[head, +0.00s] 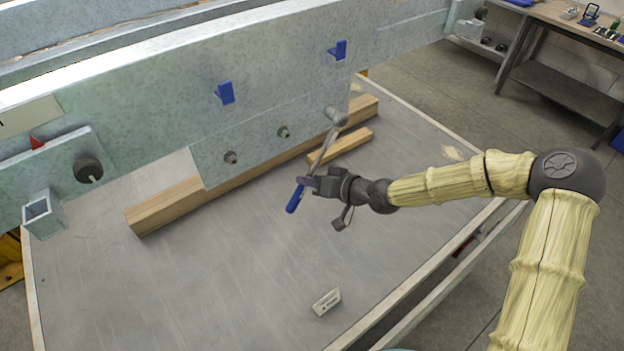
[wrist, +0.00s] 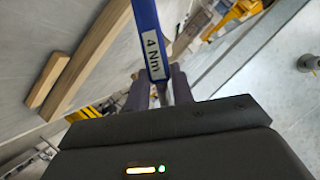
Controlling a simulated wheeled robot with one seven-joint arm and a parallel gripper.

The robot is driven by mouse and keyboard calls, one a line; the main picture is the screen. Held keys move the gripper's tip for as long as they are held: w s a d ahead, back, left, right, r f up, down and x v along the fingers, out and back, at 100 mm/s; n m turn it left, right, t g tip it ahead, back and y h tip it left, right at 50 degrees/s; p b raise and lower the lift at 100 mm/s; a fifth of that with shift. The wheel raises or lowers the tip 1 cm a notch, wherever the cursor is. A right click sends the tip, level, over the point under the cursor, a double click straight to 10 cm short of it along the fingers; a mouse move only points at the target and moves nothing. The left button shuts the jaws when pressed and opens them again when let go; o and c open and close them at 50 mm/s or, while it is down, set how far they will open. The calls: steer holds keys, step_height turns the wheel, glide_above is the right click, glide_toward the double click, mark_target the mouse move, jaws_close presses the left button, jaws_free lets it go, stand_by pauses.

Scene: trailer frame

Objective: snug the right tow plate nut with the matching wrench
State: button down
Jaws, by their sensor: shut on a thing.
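My gripper (head: 308,182) is shut on the blue-handled wrench (head: 295,200), near where the handle meets the metal shaft. In the wrist view, the blue handle (wrist: 147,25) carries a "4 Nm" label and passes between the fingers (wrist: 157,88). The shaft rises to a cylindrical head (head: 336,116) at the right end of the grey tow plate (head: 240,145). Two nuts show on the plate, a left one (head: 231,157) and a middle one (head: 283,132). The wrench head covers the spot in line to their right; I cannot tell whether it is seated on a nut.
A long wooden beam (head: 160,208) lies under the frame rail (head: 160,95), with a short wood block (head: 342,146) beside it. Blue brackets (head: 225,93) project from the rail. The table front is mostly clear.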

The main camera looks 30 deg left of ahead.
steer(key=shift+s+a+r+m+g+y+p, duration=0.2)
steer(key=shift+s+a+r+m+p, duration=0.1)
steer(key=shift+s+r, duration=0.2)
steer(key=shift+s+a+r+m+g+y+p, duration=0.1)
steer(key=shift+s+a+r+m+g+p, duration=0.1)
steer(key=shift+s+r+m+p, duration=0.25)
steer(key=shift+s, duration=0.1)
steer(key=shift+s+a+r+m+g+y, duration=0.15)
steer(key=shift+s+r+m+y, duration=0.1)
steer(key=shift+s+r, duration=0.2)
steer(key=shift+s+a+r+m+g+y, duration=0.1)
steer(key=shift+s+r+m+g+y, duration=0.1)
steer(key=shift+s+r, duration=0.25)
steer(key=shift+w, duration=0.1)
steer(key=shift+r, duration=0.1)
steer(key=shift+s+a+r+m+g+y+p, duration=0.2)
steer(key=shift+s+r+m+p, duration=0.1)
steer(key=shift+r, duration=0.25)
steer(key=shift+s+a+r+m+g+y+p, duration=0.1)
steer(key=shift+s+r+m+y+p, duration=0.15)
steer(key=shift+r, duration=0.3)
